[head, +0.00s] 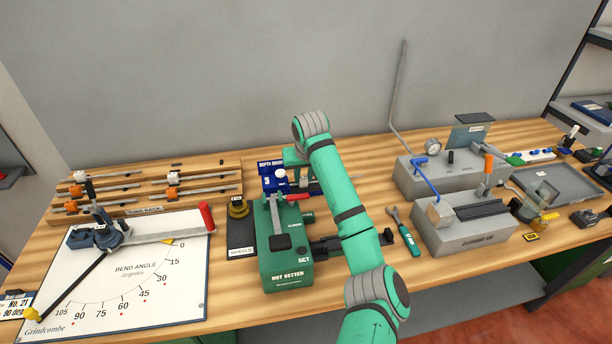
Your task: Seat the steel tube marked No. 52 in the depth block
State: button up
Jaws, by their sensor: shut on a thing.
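The blue depth block (270,168) stands at the back middle of the bench, behind the green nut setter. My arm crosses in front of its right side. My gripper (304,182) is at the block's right side, mostly hidden behind my own arm and the nut setter. It is shut on a thin grey steel tube, of which hardly anything shows. I cannot read a No. 52 mark, nor tell whether the tube is in the block or apart from it. Other steel tubes lie in the tube rack (150,209) at the left.
The nut setter (286,264) with its red handle stands in front of the block. A bend-angle board (130,285) lies left, with a bender on it. Grey machines (470,232) fill the right.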

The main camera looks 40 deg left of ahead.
jog(key=shift+s+a, duration=0.4)
jog(key=shift+s, duration=0.1)
jog(key=o, duration=1.1)
jog(key=shift+w, duration=0.1)
jog(key=shift+s+a, duration=0.15)
jog(key=shift+s, duration=0.05)
jog(key=shift+s+f, duration=0.1)
jog(key=shift+s, duration=0.05)
dwell(0.4)
